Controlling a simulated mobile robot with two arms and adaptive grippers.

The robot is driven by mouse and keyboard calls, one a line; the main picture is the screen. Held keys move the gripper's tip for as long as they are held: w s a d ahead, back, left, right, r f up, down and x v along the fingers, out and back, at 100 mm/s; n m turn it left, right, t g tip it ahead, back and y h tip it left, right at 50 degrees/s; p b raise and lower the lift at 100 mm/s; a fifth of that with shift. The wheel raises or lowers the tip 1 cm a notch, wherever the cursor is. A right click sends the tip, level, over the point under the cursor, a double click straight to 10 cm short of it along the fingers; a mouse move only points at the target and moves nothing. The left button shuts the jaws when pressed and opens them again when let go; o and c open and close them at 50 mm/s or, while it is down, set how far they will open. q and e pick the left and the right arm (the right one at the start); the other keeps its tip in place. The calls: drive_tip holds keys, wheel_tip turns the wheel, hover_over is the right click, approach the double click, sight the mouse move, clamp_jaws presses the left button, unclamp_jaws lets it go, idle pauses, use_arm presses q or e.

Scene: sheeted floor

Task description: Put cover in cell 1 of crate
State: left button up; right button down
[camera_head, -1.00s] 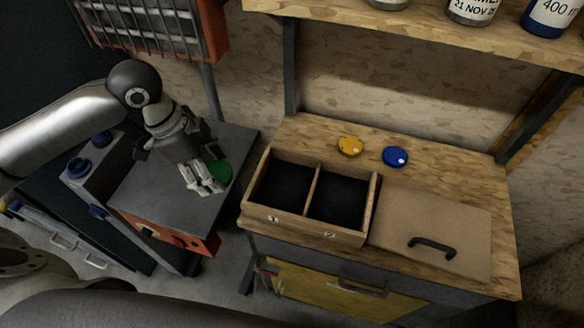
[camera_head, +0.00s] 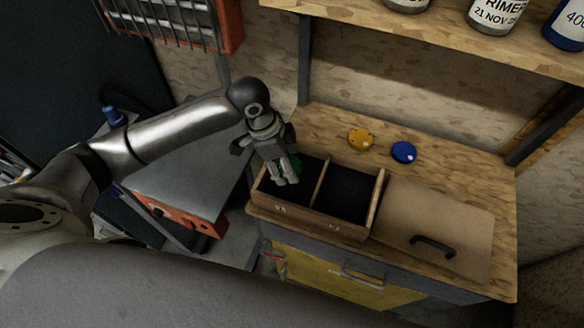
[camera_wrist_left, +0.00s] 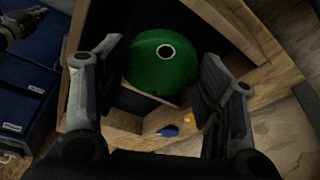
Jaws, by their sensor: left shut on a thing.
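The green round cover (camera_wrist_left: 146,68) has a pale ring around a dark centre. My left gripper (camera_head: 285,180) is shut on it, over the left compartment of the crate; the gripper also shows in the left wrist view (camera_wrist_left: 163,75). In the head view only a sliver of the cover (camera_head: 296,161) shows behind the fingers. The wooden crate (camera_head: 310,220) has two dark-floored compartments, split by a divider. The left one is partly hidden by the gripper. I cannot tell how far the cover is above the crate floor. A dark gripper-like part (camera_wrist_left: 22,26), possibly my right gripper, shows at the wrist view's upper left.
A yellow disc (camera_head: 361,139) and a blue disc (camera_head: 404,152) lie on the bench behind the crate. A beige board with a black handle (camera_head: 433,245) lies right of it. A shelf with containers (camera_head: 494,14) overhangs the back. The right compartment (camera_head: 347,193) is empty.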

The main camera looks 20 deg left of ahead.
use_arm(q)
drive_tip(key=shift+w+d+f, duration=0.25)
drive_tip(key=shift+d+f, duration=0.15)
drive_tip(key=shift+f, duration=0.15)
drive_tip(key=p+x, duration=0.1)
drive_tip(key=x, duration=0.2)
drive_tip(key=shift+a+f, duration=0.1)
drive_tip(key=shift+f, duration=0.4)
drive_tip(key=shift+f, duration=0.1)
drive_tip(key=o, duration=1.2)
drive_tip(key=shift+c, duration=0.2)
